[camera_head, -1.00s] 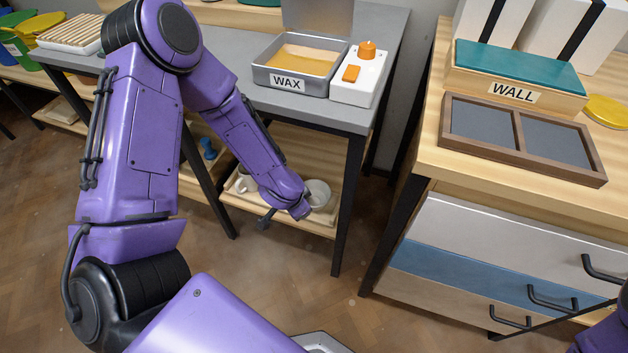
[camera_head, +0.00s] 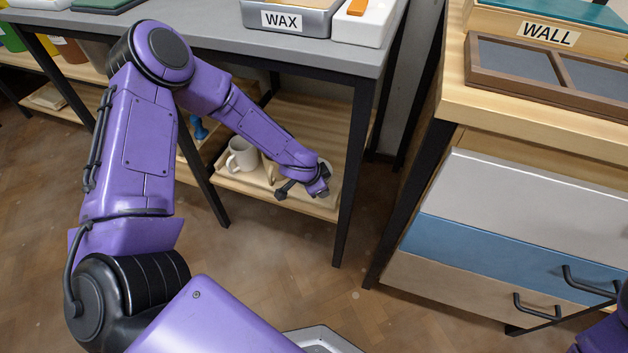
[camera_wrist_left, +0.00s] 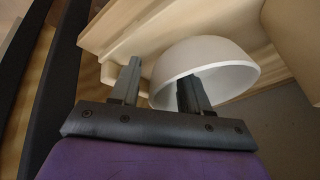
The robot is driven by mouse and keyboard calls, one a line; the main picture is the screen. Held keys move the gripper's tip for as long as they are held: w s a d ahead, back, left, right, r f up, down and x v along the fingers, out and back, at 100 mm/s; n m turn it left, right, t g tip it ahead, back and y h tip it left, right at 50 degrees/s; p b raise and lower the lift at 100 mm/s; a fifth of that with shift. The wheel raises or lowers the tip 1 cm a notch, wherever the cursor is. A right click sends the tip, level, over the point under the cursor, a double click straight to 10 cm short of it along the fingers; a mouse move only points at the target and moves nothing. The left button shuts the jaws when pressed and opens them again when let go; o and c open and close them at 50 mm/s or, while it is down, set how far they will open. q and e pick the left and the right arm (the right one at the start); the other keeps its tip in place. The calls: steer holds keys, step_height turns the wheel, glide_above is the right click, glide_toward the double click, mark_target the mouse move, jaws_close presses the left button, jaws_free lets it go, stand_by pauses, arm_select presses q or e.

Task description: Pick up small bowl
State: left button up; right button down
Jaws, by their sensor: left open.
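The small bowl (camera_wrist_left: 210,62) is white and round. In the left wrist view its rim lies at my left gripper (camera_wrist_left: 162,70), which is open. The right-hand finger overlaps the bowl's opening, and the left-hand finger is outside the rim. I cannot tell whether either finger touches it. In the head view the bowl (camera_head: 325,163) is mostly hidden behind my left wrist, on the lower shelf under the grey table. My right gripper is out of view.
A white mug (camera_head: 242,157) stands left of the bowl on the lower shelf (camera_head: 300,115). A black table leg (camera_head: 353,170) rises close to the right of my wrist. The grey tabletop (camera_head: 215,32) is above, and a drawer cabinet (camera_head: 480,250) stands right.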

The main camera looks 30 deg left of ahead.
arm_select(q)
steer(key=shift+r, duration=0.15)
jaws_close()
steer(key=shift+s, duration=0.1)
step_height(320, 180, up, 4)
steer(key=p, duration=0.2)
steer(key=shift+f+p, duration=0.2)
steer(key=shift+p, duration=0.15)
steer(key=s+r+p, duration=0.6)
steer(key=s+r, duration=0.3)
steer(key=s, duration=0.4)
steer(key=shift+s+d+r, duration=0.15)
steer(key=shift+s+d, duration=0.25)
steer(key=shift+d, duration=0.05)
